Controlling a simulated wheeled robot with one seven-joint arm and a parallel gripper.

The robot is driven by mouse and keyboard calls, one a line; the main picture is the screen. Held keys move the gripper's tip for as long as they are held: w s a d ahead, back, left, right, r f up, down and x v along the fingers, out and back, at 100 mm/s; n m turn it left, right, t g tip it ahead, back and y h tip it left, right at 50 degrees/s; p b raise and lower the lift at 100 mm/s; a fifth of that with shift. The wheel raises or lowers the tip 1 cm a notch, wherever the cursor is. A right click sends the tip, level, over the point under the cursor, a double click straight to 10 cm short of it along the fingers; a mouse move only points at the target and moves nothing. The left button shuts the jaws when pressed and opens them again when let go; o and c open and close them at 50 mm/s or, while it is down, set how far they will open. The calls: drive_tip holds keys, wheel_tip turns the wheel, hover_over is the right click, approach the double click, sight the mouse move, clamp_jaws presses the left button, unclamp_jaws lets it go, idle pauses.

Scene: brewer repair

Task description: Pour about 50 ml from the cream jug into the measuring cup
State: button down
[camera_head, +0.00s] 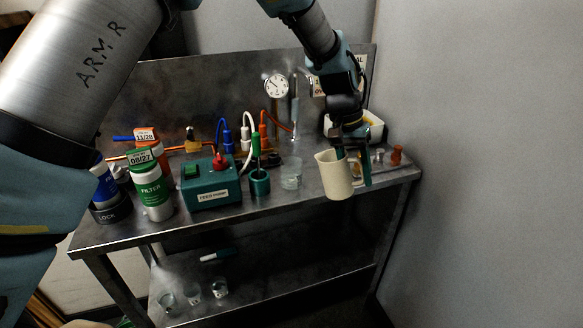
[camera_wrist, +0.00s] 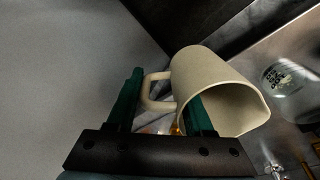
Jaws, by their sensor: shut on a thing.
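The cream jug (camera_head: 335,176) is in the head view near the table's front right edge, held up and roughly upright. My gripper (camera_head: 353,166) is shut on its handle, which shows between the green fingers in the wrist view (camera_wrist: 150,92). The jug's body (camera_wrist: 212,85) and open mouth face the wrist camera; I cannot tell the liquid level. The clear measuring cup (camera_head: 291,173) stands on the table just left of the jug, apart from it. It also shows at the right of the wrist view (camera_wrist: 286,77), with dark markings. I cannot tell its contents.
Left of the cup stand a small green container (camera_head: 259,183), a green feed pump box (camera_head: 211,187) and a filter canister (camera_head: 150,190). A gauge (camera_head: 276,86) and a white object (camera_head: 372,130) are behind. A wall bounds the right side.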

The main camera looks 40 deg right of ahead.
sight(348, 171)
drive_tip(key=shift+w+a+r+g, duration=0.1)
drive_tip(key=shift+w+g, duration=0.2)
drive_tip(key=shift+w+a+r+g+h+b, duration=0.25)
drive_tip(key=shift+w+g+h+b, duration=0.25)
drive_tip(key=shift+b, duration=0.5)
drive_tip(key=shift+w+a+r+g+h+b, duration=0.15)
drive_tip(key=shift+w+a+r+g+b, duration=0.1)
drive_tip(key=shift+w+r+g, duration=0.3)
drive_tip(key=shift+w+a+r+g+h+b, duration=0.15)
drive_tip(key=shift+w+r+g+b, duration=0.1)
drive_tip(key=shift+w+r+g, duration=0.25)
drive_tip(key=shift+w+a+r+g+h, duration=0.1)
drive_tip(key=shift+w+r+g+h, duration=0.1)
drive_tip(key=shift+r+g, duration=0.35)
drive_tip(key=shift+w+a+r+g+h, duration=0.1)
drive_tip(key=shift+r+g+h, duration=0.1)
drive_tip(key=shift+r+g, duration=0.3)
drive_tip(key=shift+w+r+g+h+b, duration=0.2)
drive_tip(key=shift+r+g+h+b, duration=0.1)
drive_tip(key=shift+r+g, duration=0.3)
drive_tip(key=shift+w+a+r+g+h, duration=0.2)
drive_tip(key=shift+w+r+g, duration=0.2)
drive_tip(key=shift+g, duration=0.15)
drive_tip(key=shift+w+a+r+g+h, duration=0.1)
drive_tip(key=shift+w+r+g+h, duration=0.2)
drive_tip(key=shift+g, duration=0.25)
idle(0.8)
